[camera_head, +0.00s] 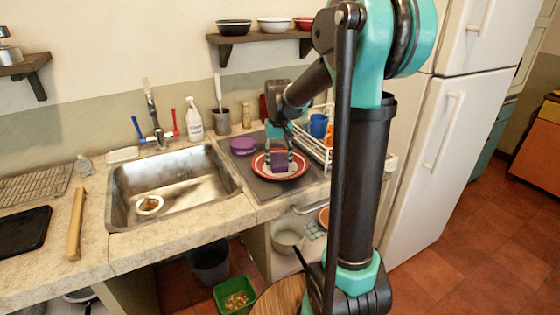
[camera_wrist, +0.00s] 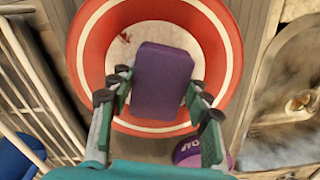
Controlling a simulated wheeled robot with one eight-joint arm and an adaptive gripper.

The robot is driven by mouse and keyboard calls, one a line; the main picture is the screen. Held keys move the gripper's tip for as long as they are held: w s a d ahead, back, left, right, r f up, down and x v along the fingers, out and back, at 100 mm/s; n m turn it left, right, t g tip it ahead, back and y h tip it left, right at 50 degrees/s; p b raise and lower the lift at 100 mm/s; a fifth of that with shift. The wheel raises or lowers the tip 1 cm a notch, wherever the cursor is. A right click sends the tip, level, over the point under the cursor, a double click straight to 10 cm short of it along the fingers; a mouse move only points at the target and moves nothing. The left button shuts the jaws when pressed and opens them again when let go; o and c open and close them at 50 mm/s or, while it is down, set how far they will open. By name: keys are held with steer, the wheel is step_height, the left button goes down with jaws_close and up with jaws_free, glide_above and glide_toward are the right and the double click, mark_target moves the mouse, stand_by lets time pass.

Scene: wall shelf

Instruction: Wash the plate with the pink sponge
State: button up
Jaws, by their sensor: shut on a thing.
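A red plate with white rings (camera_head: 258,168) lies on the counter right of the sink, and it fills the upper middle of the wrist view (camera_wrist: 224,62). A small reddish-brown mark (camera_wrist: 124,37) shows on its pale centre. My gripper (camera_head: 279,157) is shut on a sponge (camera_wrist: 162,78), which looks purple rather than pink. The sponge is over the plate's centre; I cannot tell whether it touches the plate. It also shows in the head view (camera_head: 279,162). A round purple soap tub (camera_head: 243,146) stands just left of the plate, partly hidden in the wrist view (camera_wrist: 187,150).
The sink (camera_head: 170,183) is left of the plate. A white dish rack (camera_head: 316,150) with a blue cup (camera_head: 317,125) stands close on the right. A spray bottle (camera_head: 194,118) and utensil holder (camera_head: 221,121) are behind. A shelf (camera_head: 255,37) with bowls hangs above.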

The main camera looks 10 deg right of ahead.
steer(key=shift+s, duration=0.35)
steer(key=shift+s+d, duration=0.2)
steer(key=shift+d, duration=0.15)
steer(key=shift+w+d, duration=0.2)
steer(key=shift+d, duration=0.05)
steer(key=shift+w, duration=0.25)
steer(key=shift+w+a, duration=0.15)
steer(key=shift+w, duration=0.05)
steer(key=shift+a, duration=0.3)
steer(key=shift+s+a, duration=0.2)
steer(key=shift+s, duration=0.15)
